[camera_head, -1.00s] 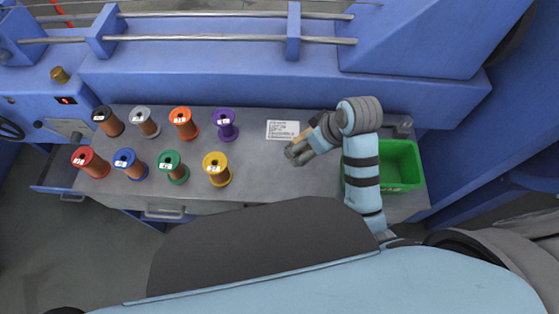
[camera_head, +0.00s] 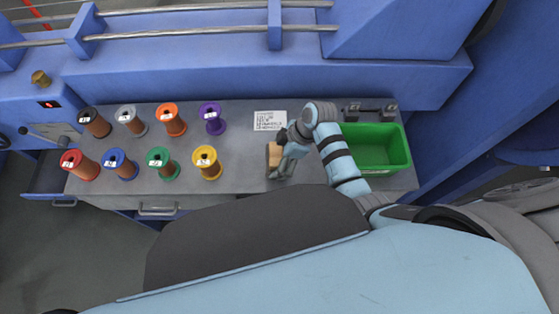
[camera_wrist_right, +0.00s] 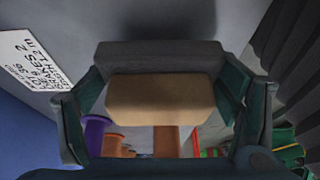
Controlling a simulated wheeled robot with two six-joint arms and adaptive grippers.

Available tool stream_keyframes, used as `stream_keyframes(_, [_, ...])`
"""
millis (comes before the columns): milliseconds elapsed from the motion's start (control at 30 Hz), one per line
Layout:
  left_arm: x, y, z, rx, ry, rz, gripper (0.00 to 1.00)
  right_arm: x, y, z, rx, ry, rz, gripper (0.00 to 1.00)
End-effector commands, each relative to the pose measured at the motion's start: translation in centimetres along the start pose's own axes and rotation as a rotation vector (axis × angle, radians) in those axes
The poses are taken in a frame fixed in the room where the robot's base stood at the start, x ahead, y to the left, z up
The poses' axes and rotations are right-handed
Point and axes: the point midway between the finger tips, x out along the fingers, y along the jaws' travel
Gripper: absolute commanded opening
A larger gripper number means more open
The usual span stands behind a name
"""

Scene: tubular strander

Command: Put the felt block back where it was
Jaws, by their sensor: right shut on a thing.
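The felt block, tan with a dark grey layer (camera_wrist_right: 160,97), is between the fingers of my right gripper (camera_wrist_right: 160,108) in the right wrist view. The fingers close on its two ends. In the head view the tan side of the block (camera_head: 274,152) shows at the right gripper (camera_head: 279,164), over the grey bench top (camera_head: 235,178), between the yellow spool and the green bin. I cannot tell whether the block touches the bench. My left gripper is not in view.
Several coloured spools, such as the yellow spool (camera_head: 207,163) and the purple spool (camera_head: 212,119), stand on the bench to the left. A white printed card (camera_head: 269,121) lies behind the gripper. A green bin (camera_head: 372,162) is at right. The blue machine (camera_head: 230,72) rises behind.

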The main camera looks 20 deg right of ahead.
Motion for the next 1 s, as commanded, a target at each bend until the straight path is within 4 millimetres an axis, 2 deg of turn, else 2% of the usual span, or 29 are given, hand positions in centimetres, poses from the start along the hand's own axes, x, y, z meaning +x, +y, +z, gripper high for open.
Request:
stream_keyframes(33, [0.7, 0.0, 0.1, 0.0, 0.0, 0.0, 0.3, 1.1, 0.0, 0.5, 0.001, 0.0, -0.001, 0.38])
stream_keyframes(100, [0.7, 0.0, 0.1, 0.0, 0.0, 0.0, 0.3, 1.5, 0.0, 0.7, 0.001, 0.0, 0.0, 0.38])
stream_keyframes(400, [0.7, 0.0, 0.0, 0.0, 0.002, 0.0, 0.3, 1.6, 0.1, 0.7, 0.001, 0.0, 0.001, 0.38])
stream_keyframes(433, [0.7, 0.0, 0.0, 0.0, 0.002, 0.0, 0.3, 1.6, 0.1, 0.7, 0.001, 0.0, 0.001, 0.86])
stream_keyframes(533, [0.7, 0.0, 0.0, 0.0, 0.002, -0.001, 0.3, 1.5, 0.1, 0.7, 0.001, 0.0, 0.001, 1.0])
stream_keyframes(867, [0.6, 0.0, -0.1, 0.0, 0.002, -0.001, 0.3, 1.4, 0.0, 0.6, 0.001, 0.0, 0.001, 1.0])
stream_keyframes(1000, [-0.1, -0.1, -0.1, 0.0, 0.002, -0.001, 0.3, -0.1, 0.1, 0.5, 0.0, 0.0, 0.003, 1.0])
